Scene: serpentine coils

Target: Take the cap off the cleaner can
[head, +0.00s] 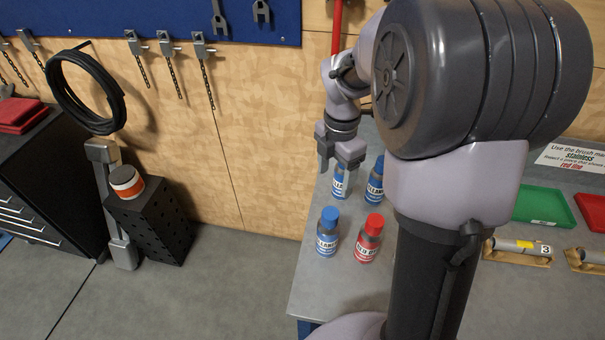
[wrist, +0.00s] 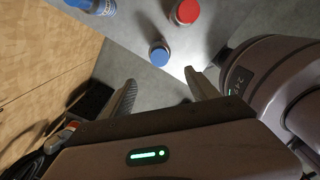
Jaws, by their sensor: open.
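Three blue-labelled cleaner cans stand upright on the grey table in the head view: one at front left (head: 327,242), one at back right (head: 375,193), and one at back left (head: 340,187), whose top is hidden by my gripper. The front-left can has its blue cap (head: 329,217) on. My gripper (head: 341,160) is open and empty, pointing down. In the wrist view a blue-capped can (wrist: 159,54) shows beyond the gap between my fingertips (wrist: 158,83), apart from both fingers. I cannot tell for sure which can this is.
A red-capped can (head: 369,238) stands right of the front-left can. The bare table (head: 320,285) ends close to the cans on the left. A green tray (head: 543,206) and wooden holders (head: 515,252) lie to the right. A wooden wall (head: 250,120) rises behind.

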